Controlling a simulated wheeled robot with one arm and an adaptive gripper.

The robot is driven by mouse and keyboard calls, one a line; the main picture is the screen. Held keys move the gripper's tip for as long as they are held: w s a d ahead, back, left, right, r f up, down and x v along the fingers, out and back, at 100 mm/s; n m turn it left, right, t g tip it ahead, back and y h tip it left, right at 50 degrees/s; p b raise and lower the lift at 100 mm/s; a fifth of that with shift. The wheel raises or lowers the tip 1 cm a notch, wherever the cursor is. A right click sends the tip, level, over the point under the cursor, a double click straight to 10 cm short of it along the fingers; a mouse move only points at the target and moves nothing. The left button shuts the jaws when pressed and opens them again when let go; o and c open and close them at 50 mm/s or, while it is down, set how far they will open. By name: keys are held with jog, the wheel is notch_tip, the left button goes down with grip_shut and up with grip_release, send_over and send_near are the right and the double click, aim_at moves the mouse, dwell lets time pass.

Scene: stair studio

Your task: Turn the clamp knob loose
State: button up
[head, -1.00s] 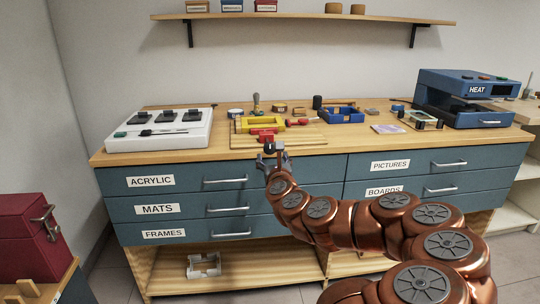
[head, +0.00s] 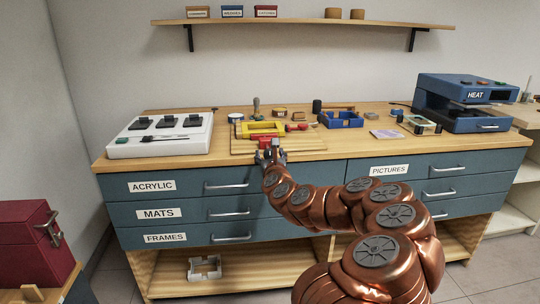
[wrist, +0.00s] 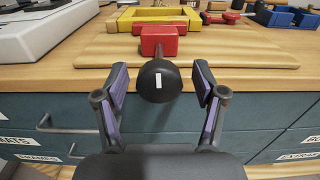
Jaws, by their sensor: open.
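The clamp knob (wrist: 158,81) is a round black ball with a white mark, at the front edge of the bench in the wrist view. It joins a red clamp block (wrist: 159,40) on a wooden board (wrist: 235,53), with a yellow frame piece (wrist: 150,16) behind it. My gripper (wrist: 160,85) is open, with one purple-padded finger on each side of the knob and gaps on both sides. In the head view my gripper (head: 270,155) is at the bench's front edge and hides the knob.
A white switch panel (head: 160,135) stands at the left of the bench. A blue tray (head: 341,119) and a blue heat press (head: 463,102) are to the right. Drawer handles (head: 228,186) stick out below the bench top.

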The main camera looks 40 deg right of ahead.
jog(key=shift+c, duration=0.3)
jog(key=c, duration=1.1)
